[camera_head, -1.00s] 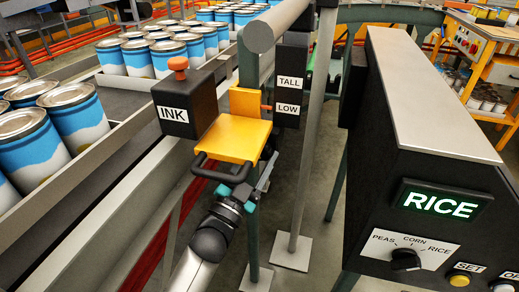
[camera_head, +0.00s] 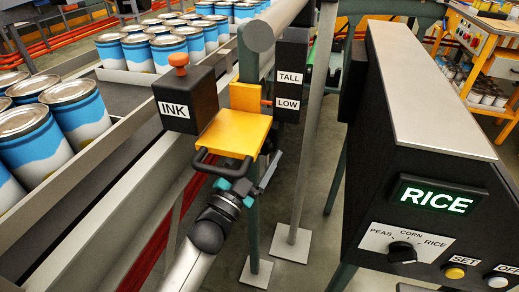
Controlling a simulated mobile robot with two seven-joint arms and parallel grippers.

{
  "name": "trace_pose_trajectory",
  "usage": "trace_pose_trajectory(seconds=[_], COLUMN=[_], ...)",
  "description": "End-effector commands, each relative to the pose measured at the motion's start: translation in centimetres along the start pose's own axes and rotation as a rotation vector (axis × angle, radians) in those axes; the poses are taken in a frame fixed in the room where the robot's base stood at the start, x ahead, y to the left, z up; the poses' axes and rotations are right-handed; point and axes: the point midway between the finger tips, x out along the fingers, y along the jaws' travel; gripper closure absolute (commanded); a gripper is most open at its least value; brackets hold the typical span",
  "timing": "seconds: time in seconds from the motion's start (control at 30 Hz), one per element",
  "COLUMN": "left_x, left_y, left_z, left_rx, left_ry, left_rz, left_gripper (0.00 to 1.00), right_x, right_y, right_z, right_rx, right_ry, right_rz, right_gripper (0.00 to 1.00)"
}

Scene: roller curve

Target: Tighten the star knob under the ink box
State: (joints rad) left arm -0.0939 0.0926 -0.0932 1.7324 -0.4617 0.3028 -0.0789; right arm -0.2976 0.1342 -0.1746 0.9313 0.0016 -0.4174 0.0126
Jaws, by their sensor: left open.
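The ink box (camera_head: 199,98) is a black box labelled INK with an orange knob (camera_head: 180,63) on top. It sits by the rail, joined to a yellow bracket (camera_head: 236,131) with a black handle (camera_head: 220,165). The star knob under the box is not visible. My left gripper (camera_head: 262,172) is below the yellow bracket, at its lower right. Its jaws look apart, with the bracket and handle hiding part of it. No object shows between the jaws. My right gripper is not in view.
A black post with TALL and LOW labels (camera_head: 290,90) stands right of the bracket. A control box (camera_head: 432,160) with a lit RICE display fills the right side. Blue and white cans (camera_head: 45,150) fill the conveyor at left. Grey posts stand on floor plates (camera_head: 291,243).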

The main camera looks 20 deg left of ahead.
Motion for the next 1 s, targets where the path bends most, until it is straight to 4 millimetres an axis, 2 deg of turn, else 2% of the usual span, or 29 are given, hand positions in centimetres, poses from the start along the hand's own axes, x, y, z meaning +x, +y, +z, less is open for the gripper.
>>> trace_pose_trajectory(seconds=[0.47, 1.0], left_x=[0.1, -0.1], left_y=[0.0, 0.3], left_z=[0.0, 0.2], left_rx=[-0.037, -0.469], left_ry=[0.003, 0.003], left_rz=[-0.019, -0.197], left_gripper=[0.12, 0.12], right_x=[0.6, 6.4], right_y=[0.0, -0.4], right_z=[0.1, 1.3], right_rx=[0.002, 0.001], right_ry=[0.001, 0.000], right_rz=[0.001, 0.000], right_gripper=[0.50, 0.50])
